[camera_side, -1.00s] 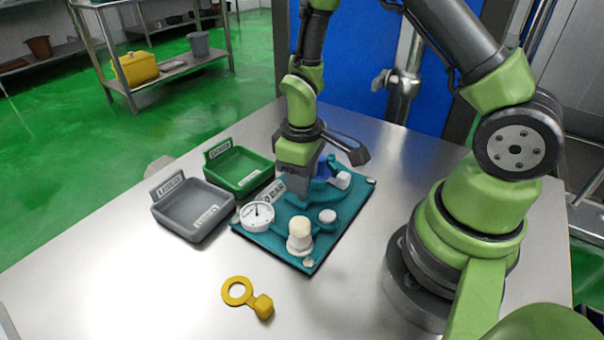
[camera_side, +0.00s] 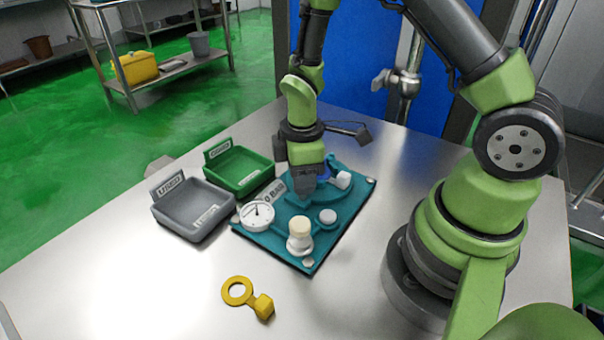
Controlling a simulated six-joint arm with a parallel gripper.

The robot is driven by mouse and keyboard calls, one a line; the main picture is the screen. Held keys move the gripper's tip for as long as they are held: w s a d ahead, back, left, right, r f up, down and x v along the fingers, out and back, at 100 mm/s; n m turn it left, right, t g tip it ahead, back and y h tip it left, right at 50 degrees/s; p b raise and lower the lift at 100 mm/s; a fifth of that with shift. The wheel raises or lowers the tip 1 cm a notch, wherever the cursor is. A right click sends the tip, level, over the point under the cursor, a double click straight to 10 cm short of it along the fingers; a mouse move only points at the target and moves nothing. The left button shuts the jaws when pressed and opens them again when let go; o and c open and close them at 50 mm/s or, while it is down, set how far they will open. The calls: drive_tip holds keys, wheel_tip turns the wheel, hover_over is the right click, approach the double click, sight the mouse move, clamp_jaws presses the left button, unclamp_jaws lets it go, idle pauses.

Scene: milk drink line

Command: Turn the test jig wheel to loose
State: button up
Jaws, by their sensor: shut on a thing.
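The test jig is a teal plate (camera_side: 325,241) on the steel table, with a round dial gauge (camera_side: 257,216), a white-capped post (camera_side: 300,238) and a small white knob (camera_side: 327,216). My gripper (camera_side: 303,194) points down over the back part of the jig and is shut on the jig wheel. The fingers and gripper body hide most of the wheel. A blue part (camera_side: 324,171) and a white block (camera_side: 343,179) show just right of the gripper. I cannot read the wheel's setting.
A grey tray (camera_side: 207,220) and a green tray (camera_side: 262,178), both labelled, stand left of the jig. A yellow ring with a square end (camera_side: 262,305) lies on the table in front. The front left of the table is clear.

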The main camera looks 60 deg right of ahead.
drive_tip(key=shift+s, duration=0.1)
drive_tip(key=o, duration=0.9)
wheel_tip(320, 180, up, 10)
drive_tip(key=shift+f, duration=0.1)
drive_tip(key=s+a+r+m+t, duration=0.1)
drive_tip(key=s+r+m+t, duration=0.1)
drive_tip(key=s+r+m, duration=0.2)
drive_tip(key=s+a+r+m+t+y, duration=0.1)
drive_tip(key=s+r+m+t, duration=0.1)
drive_tip(key=s+r+m, duration=0.2)
drive_tip(key=s+a+r+m+t+y, duration=0.1)
drive_tip(key=s+r+m+t, duration=0.2)
drive_tip(key=r, duration=0.4)
drive_tip(key=shift+s+a+r+m, duration=0.2)
drive_tip(key=shift+s+m, duration=0.1)
drive_tip(key=shift+m, duration=0.3)
drive_tip(key=shift+s+a+r+m, duration=0.1)
drive_tip(key=shift+s+a+m, duration=0.15)
drive_tip(key=shift+m, duration=0.35)
